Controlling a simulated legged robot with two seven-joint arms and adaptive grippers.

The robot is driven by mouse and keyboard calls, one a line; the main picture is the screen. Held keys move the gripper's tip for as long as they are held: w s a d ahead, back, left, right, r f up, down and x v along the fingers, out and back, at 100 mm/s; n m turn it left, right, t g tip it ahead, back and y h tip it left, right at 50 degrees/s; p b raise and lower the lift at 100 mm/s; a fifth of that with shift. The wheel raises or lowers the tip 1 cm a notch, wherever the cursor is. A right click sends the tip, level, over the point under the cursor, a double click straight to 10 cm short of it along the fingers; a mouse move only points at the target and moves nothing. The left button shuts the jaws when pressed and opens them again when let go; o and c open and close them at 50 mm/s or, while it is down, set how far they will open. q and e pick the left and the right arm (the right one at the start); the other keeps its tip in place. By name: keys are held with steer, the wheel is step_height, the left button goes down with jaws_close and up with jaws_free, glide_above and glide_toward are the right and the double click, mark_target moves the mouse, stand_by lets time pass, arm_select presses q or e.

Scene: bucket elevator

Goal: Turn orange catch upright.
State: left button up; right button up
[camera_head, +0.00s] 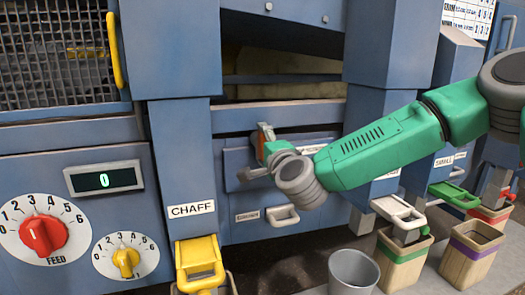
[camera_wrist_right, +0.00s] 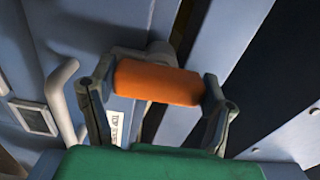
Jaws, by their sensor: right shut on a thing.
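The orange catch (camera_wrist_right: 158,82) lies between the two fingers of my right gripper (camera_wrist_right: 155,85) in the right wrist view, and the fingers are closed on its ends. In the head view the orange catch (camera_head: 264,133) shows as a small piece at the top of the blue drawer panel, partly hidden behind my right gripper (camera_head: 262,158). The catch stands nearly upright there, tilted a little. My green right arm reaches in from the right. My left gripper is not in view.
A blue panel with a grey handle (camera_head: 284,215) is below the catch. A yellow chute handle (camera_head: 199,262) stands under the CHAFF label. A grey bucket (camera_head: 352,272) and wooden bins (camera_head: 402,262) stand low on the right. A red FEED dial (camera_head: 43,236) is at left.

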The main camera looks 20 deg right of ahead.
steer(key=shift+d+f+m, duration=0.1)
steer(key=shift+f+m, duration=0.15)
steer(key=shift+m, duration=0.05)
steer(key=o, duration=0.9)
steer(key=shift+o, duration=1)
steer(key=shift+d, duration=0.1)
steer(key=shift+s+r, duration=0.1)
steer(key=s, duration=1.1)
steer(key=shift+s+d, duration=0.25)
steer(key=shift+s, duration=0.1)
